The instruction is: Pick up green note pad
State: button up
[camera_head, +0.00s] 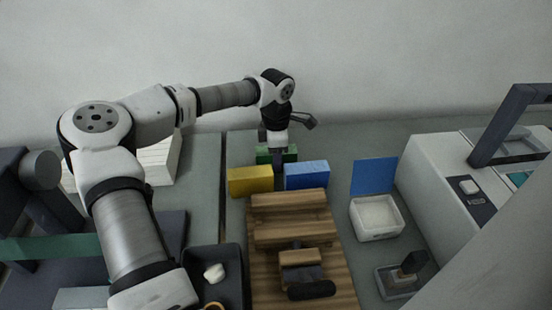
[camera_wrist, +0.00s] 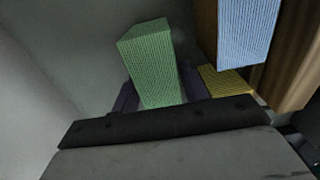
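The green note pad (camera_head: 263,157) stands upright behind a yellow pad and a blue pad in the head view, partly covered by my gripper (camera_head: 278,161). In the wrist view the green note pad (camera_wrist: 152,62) rises in the middle, with its lower end between the dark fingers of my gripper (camera_wrist: 160,92). One finger shows on each side of it. The fingers look close to its faces, but I cannot tell whether they press on it. The pad's base is hidden in both views.
The yellow pad (camera_head: 250,181) and the blue pad (camera_head: 306,175) stand just in front, close to my gripper. A wooden stand (camera_head: 341,262) is nearer. A white box with a blue lid (camera_head: 377,219) and a large white machine (camera_head: 436,172) are to the right.

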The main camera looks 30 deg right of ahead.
jog(key=c, duration=0.7)
jog(key=shift+r, duration=0.1)
